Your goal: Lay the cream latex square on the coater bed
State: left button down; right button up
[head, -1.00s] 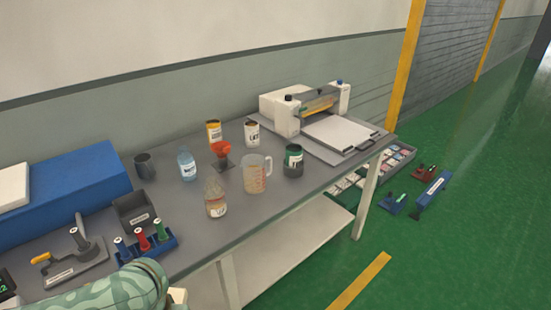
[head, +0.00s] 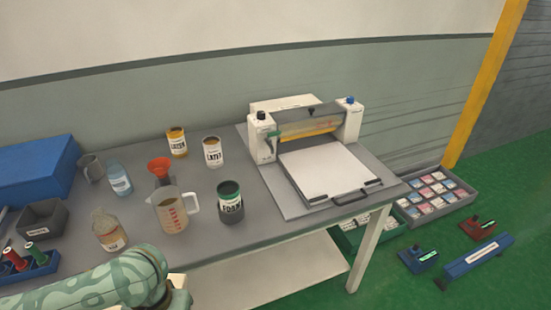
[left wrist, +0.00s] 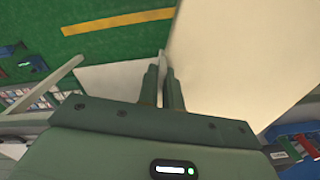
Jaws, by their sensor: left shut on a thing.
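The coater bed (head: 322,171) is a flat white plate at the front of the white coater (head: 262,132), on the grey bench. It looks bare. In the left wrist view, a cream sheet, apparently the latex square (left wrist: 240,65), spreads to the right of the fingers. My left gripper (left wrist: 163,72) is shut on its edge. In the head view my left arm enters at the bottom left, in front of the bench edge. My right gripper is not in view.
A black handle (head: 352,197) lies by the bed's front edge. Tools lie on the green floor at right.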

aim_at(326, 168)
jog(key=i+l+u, duration=0.2)
jog(key=l+u, duration=0.2)
jog(key=l, duration=0.75)
jog(key=l+u, duration=0.4)
jog(key=l, duration=0.8)
jog(key=k+l+u, duration=0.1)
jog(key=l+u, duration=0.25)
jog(key=l, duration=0.85)
